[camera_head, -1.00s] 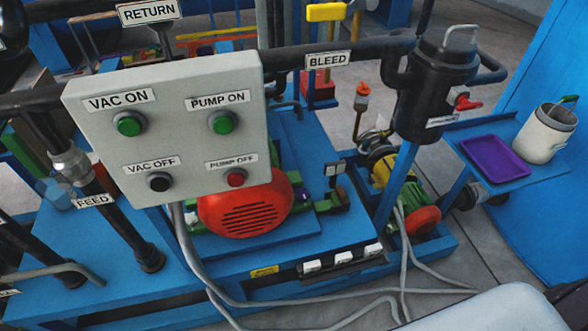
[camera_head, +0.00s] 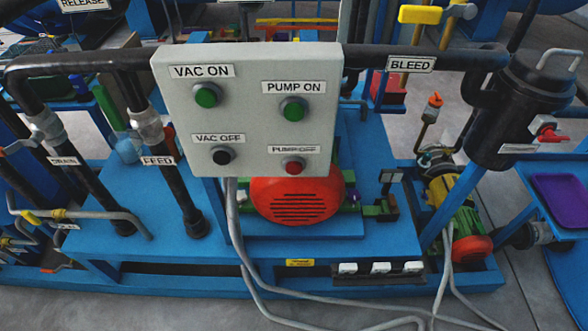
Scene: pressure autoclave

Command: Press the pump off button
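The pump off button (camera_head: 293,166) is a small red round button at the lower right of a pale grey control box (camera_head: 250,130), under a "PUMP OFF" label. Above it is the green pump on button (camera_head: 294,110). Neither of my grippers shows in the head view.
Dark pipes labelled feed (camera_head: 157,161) and bleed (camera_head: 411,64) run beside the box. A red motor (camera_head: 297,200) sits below it on a blue base. A black canister (camera_head: 522,105) and purple tray (camera_head: 563,200) stand at right.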

